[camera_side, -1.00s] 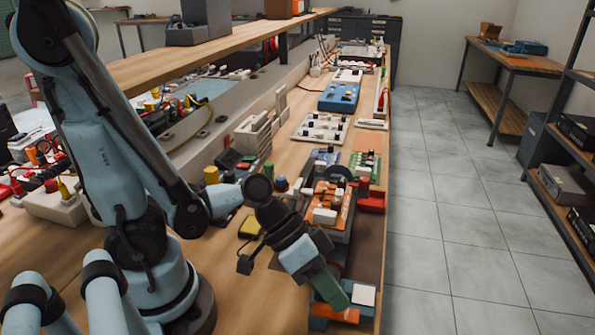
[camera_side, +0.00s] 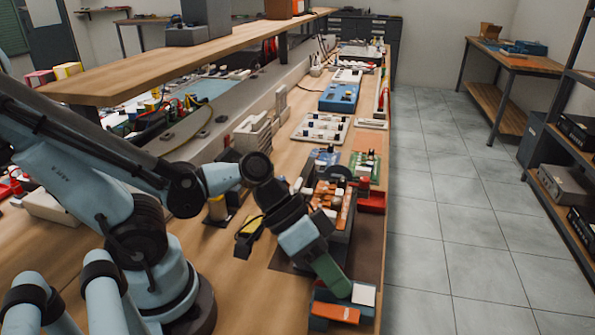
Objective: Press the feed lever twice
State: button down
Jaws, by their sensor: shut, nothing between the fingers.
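My gripper (camera_side: 338,288) has green fingers, shut and empty, pointing down and to the right. Its tip is over the near end of the bench, just above or behind a low blue unit (camera_side: 324,294) with an orange block (camera_side: 335,313) and a white square pad (camera_side: 363,294). I cannot tell whether the tip touches the unit. An orange-topped device (camera_side: 346,212) with white and dark parts stands behind my wrist, which partly hides it. No part can be clearly made out as the feed lever.
A red tray (camera_side: 371,203) and a green board (camera_side: 365,165) lie farther back. A white panel with knobs (camera_side: 320,130) and a blue box (camera_side: 340,97) stand beyond. A yellow-topped dark item (camera_side: 248,230) is left of my wrist. The bench's right edge is close; open floor lies beyond.

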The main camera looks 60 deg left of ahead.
jog(key=shift+r, duration=1)
jog(key=shift+w+a, duration=0.15)
jog(key=shift+a, duration=0.15)
jog(key=w+a+y, duration=0.1)
jog(key=a, duration=0.1)
jog(key=w+a+n+t+y, duration=0.1)
jog(key=a+y, duration=0.1)
jog(key=w+a+n+y, duration=0.1)
jog(key=a, duration=0.1)
jog(key=shift+a+t, duration=0.25)
jog(key=shift+t, duration=0.05)
jog(key=a+r+y, duration=0.1)
jog(key=a, duration=0.1)
jog(key=w+a+n+t+y, duration=0.1)
jog(key=a, duration=0.1)
jog(key=w+a+r+y, duration=0.1)
jog(key=a+y, duration=0.1)
jog(key=shift+w+a+r+n, duration=0.1)
jog(key=shift+a+r+n, duration=0.2)
jog(key=shift+a+r, duration=0.05)
